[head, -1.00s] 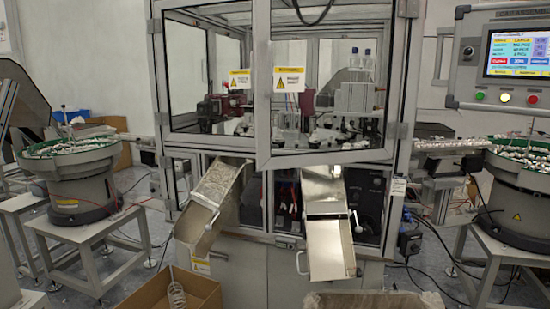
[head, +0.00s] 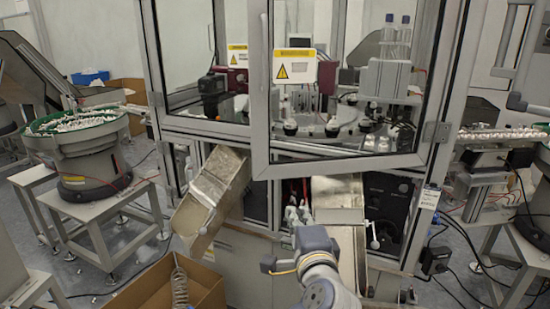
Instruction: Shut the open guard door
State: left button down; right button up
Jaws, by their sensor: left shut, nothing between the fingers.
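The guard door (head: 345,163) is the right-hand framed glass door of the machine. It is hinged on its right side and stands ajar, its free left edge swung out toward me and its lower left corner in front of the cabinet. A yellow and white warning label (head: 294,66) is on it. The left door (head: 205,126) looks shut in its frame. My left gripper (head: 296,212) is shut and empty, below the door's lower rail and partly hidden by its own wrist. It looks apart from the door. My right gripper is out of view.
Two metal chutes stick out below the doors: the left chute (head: 212,190) and the right chute (head: 338,192), partly behind my arm. A cardboard box (head: 205,288) with a coil stands at the lower left. A bowl feeder (head: 88,150) is at the left. A hanging arm (head: 515,75) crosses the upper right.

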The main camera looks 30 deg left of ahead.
pick_arm(q)
notch_tip(320, 180, up, 6)
jog(key=s+a+n+y, duration=0.1)
jog(key=s, duration=0.2)
jog(key=p, duration=0.5)
send_near(273, 159)
jog(key=x, duration=0.5)
jog(key=shift+w+a, duration=0.15)
jog(key=shift+w, duration=0.05)
jog(key=shift+w+a+f, duration=0.2)
jog(key=shift+w+a, duration=0.05)
jog(key=shift+w, duration=0.1)
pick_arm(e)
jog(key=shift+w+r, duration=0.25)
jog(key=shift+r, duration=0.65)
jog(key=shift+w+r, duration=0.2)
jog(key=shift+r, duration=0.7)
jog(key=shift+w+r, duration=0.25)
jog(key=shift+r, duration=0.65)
